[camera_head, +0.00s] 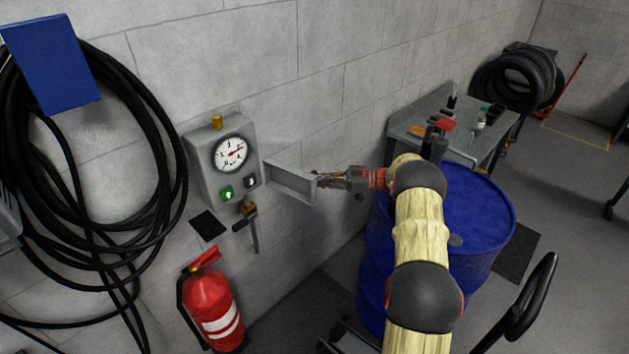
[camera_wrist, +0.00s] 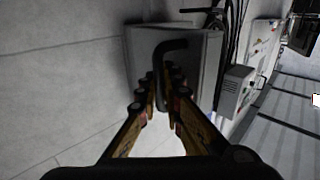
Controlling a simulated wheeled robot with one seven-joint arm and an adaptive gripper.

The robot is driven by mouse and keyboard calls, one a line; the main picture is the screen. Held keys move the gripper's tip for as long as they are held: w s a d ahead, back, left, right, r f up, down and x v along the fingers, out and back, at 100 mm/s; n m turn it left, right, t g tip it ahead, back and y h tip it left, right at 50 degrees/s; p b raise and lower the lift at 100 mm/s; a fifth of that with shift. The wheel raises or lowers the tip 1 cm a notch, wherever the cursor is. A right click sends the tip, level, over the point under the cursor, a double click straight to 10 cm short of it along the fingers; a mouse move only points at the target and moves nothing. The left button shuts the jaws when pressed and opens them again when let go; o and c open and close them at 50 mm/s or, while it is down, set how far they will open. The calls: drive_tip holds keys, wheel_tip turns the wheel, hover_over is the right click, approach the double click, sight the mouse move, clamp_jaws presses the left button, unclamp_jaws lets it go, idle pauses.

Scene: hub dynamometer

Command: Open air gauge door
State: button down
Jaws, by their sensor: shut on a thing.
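The grey air gauge box (camera_head: 197,163) is mounted on the wall in the head view. Its round white dial (camera_head: 231,153) and a green button (camera_head: 227,193) are uncovered. The air gauge door (camera_head: 291,182) stands open, swung out to the right of the box with its recessed inner side showing. The door fills the upper middle of the wrist view (camera_wrist: 140,62), with a dark bent handle (camera_wrist: 172,46) on it. My gripper (camera_head: 322,180) is at the door's outer edge. In the wrist view its fingers (camera_wrist: 164,92) are shut on the handle.
A blue barrel (camera_head: 483,212) stands under and beside my arm. A red fire extinguisher (camera_head: 211,304) is below the gauge box. A black hose coil (camera_head: 168,160) hangs at left. A grey bench (camera_head: 408,126) with tools stands behind the barrel.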

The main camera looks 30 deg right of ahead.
drive_tip(key=shift+d, duration=0.1)
drive_tip(key=c, duration=2.3)
unclamp_jaws()
drive_tip(key=shift+s+d, duration=0.1)
drive_tip(key=v, duration=1.1)
drive_tip(key=shift+s+d, duration=0.2)
drive_tip(key=shift+d, duration=0.15)
